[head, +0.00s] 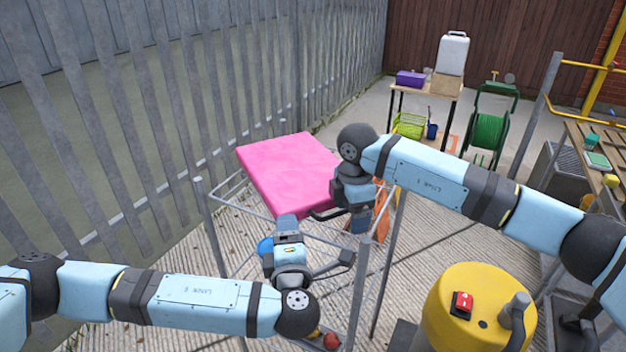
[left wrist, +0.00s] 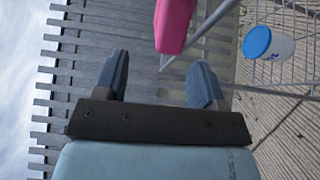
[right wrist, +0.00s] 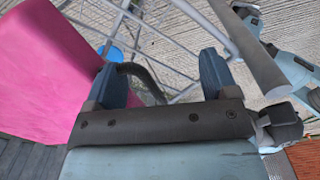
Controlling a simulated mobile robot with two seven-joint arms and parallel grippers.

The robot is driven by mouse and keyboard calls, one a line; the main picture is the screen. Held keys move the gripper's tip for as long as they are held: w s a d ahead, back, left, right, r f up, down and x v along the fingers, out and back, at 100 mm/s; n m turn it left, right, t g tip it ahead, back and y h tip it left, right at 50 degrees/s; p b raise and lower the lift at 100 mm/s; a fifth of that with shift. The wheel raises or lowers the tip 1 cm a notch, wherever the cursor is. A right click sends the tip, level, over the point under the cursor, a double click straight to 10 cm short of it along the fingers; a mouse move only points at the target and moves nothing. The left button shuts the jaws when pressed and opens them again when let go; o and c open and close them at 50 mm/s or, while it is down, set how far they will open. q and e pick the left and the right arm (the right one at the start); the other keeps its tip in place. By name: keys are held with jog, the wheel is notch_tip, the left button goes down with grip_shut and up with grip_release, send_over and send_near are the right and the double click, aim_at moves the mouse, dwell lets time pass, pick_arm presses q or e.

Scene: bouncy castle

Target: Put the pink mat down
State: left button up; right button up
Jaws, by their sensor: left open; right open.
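The pink mat (head: 288,168) is a thick slab lying on top of a grey metal wire-sided frame (head: 213,238), near its far end. It also shows in the left wrist view (left wrist: 174,22) and at the left of the right wrist view (right wrist: 45,75). My left gripper (head: 287,225) is open and empty in front of the mat's near edge. My right gripper (head: 343,218) is open and empty beside the mat's near right corner. My right wrist hides part of the mat's right edge.
A white tub with a blue lid (left wrist: 260,44) is inside the frame. A slatted metal fence (head: 150,130) runs along the left. A yellow-topped machine (head: 475,300) stands at front right. A small table (head: 432,90) and a green hose reel (head: 487,132) stand behind.

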jog(key=shift+r, duration=0.1)
notch_tip(320, 180, up, 12)
jog(key=shift+f, duration=0.2)
dwell(0.5)
